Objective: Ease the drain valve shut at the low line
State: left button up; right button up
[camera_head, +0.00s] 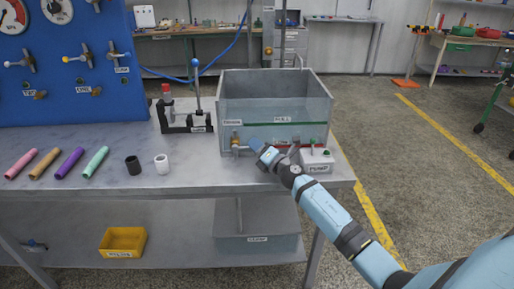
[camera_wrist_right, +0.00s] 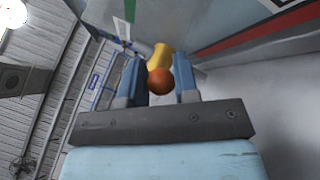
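The drain valve is a small brass fitting (camera_head: 235,143) low on the front wall of the grey tank (camera_head: 275,90), under a small label. My right gripper (camera_head: 257,146) reaches in from the right, close against the tank front beside the brass valve. In the right wrist view an orange ball knob (camera_wrist_right: 160,81) sits between the two blue fingers of the right gripper (camera_wrist_right: 160,78) and fills the gap between them. A yellow brass part (camera_wrist_right: 159,55) shows just behind the knob. In the head view the gripper hides the knob. My left gripper is out of view.
A pump box (camera_head: 316,160) with a green knob stands right of my gripper. A black stand (camera_head: 186,120) with a blue-knobbed lever stands left of the tank. A blue panel (camera_head: 70,65) rises behind.

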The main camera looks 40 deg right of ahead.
jog(key=o, duration=0.3)
jog(key=shift+f, duration=0.2)
jog(key=shift+o, duration=0.2)
jog(key=shift+r, duration=0.1)
jog(key=shift+s, duration=0.15)
jog(key=v, duration=1.3)
jog(key=shift+s+b, duration=0.3)
jog(key=shift+d, duration=0.1)
